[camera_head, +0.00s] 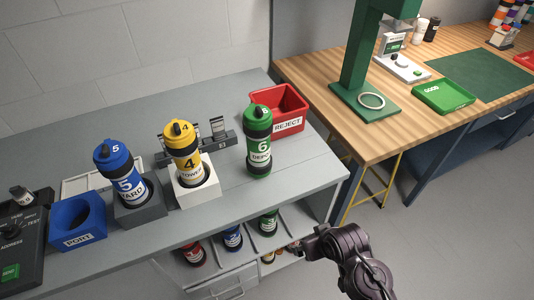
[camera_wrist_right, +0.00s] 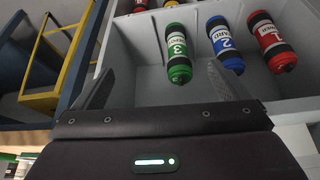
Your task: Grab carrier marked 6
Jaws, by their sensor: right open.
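The carrier marked 6 (camera_head: 258,142) is a green and black bottle shape with a white label. It stands upright on the grey bench (camera_head: 300,168), in front of the red REJECT bin (camera_head: 291,122). My right gripper (camera_head: 296,247) is low, by the shelf under the bench, below and to the right of carrier 6 and well apart from it. The right wrist view shows its two fingers (camera_wrist_right: 160,88) spread with nothing between them. Carrier 6 is not in that wrist view. My left gripper is not in view.
A yellow carrier 4 (camera_head: 183,150) and a blue carrier 5 (camera_head: 122,173) stand in holders to the left. Several carriers, including a green one marked 3 (camera_wrist_right: 177,55), lie on the shelf below. A wooden table (camera_head: 330,90) stands at the right.

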